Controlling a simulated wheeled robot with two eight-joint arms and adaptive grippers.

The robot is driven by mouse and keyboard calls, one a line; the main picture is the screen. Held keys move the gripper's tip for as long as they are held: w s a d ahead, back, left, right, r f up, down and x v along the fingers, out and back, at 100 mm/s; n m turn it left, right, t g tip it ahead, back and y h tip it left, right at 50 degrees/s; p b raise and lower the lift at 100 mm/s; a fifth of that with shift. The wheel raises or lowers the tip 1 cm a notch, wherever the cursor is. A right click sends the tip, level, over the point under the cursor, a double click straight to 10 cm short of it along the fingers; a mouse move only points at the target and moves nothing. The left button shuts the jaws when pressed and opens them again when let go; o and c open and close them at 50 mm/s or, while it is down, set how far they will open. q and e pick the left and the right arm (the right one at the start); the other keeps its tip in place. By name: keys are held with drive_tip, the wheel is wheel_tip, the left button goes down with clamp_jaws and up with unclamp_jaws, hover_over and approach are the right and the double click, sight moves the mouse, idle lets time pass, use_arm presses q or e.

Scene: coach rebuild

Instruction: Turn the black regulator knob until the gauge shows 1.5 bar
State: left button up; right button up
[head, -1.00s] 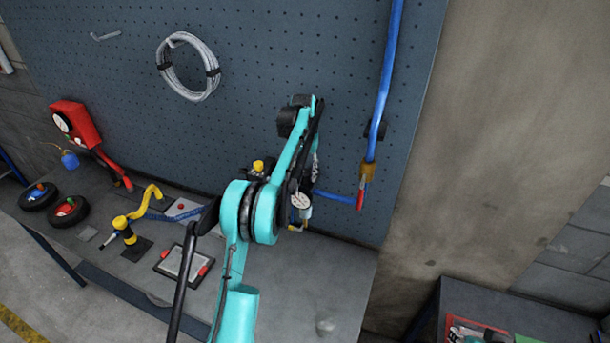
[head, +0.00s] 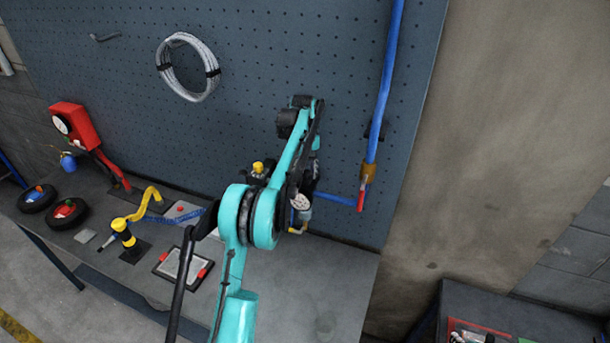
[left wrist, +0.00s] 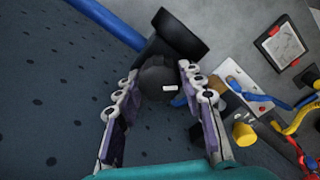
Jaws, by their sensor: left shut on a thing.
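The black regulator knob (left wrist: 157,82) shows in the left wrist view with a small white mark on it. My left gripper (left wrist: 158,90) has a finger on each side of the knob and is shut on it. A wider black round part (left wrist: 180,35) sits beyond the knob. In the head view my left gripper is mostly hidden behind my teal arm, and so is the knob. The white gauge (head: 301,202) shows beside my arm, too small to read its needle. My right gripper is not in view.
A blue pipe (head: 384,90) runs down the pegboard (head: 270,60) to a brass valve with a red handle (head: 361,198). A yellow-and-black tool (head: 124,232) and a framed plate (head: 182,265) lie on the bench (head: 285,285). The bench front right is mostly clear.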

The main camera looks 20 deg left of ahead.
sight(305, 172)
use_arm(q)
drive_tip(key=shift+n, duration=0.3)
drive_tip(key=o, duration=1.2)
drive_tip(key=shift+c, duration=0.2)
drive_tip(key=shift+r, duration=0.1)
wheel_tip(305, 172, up, 7)
drive_tip(key=shift+r, duration=0.2)
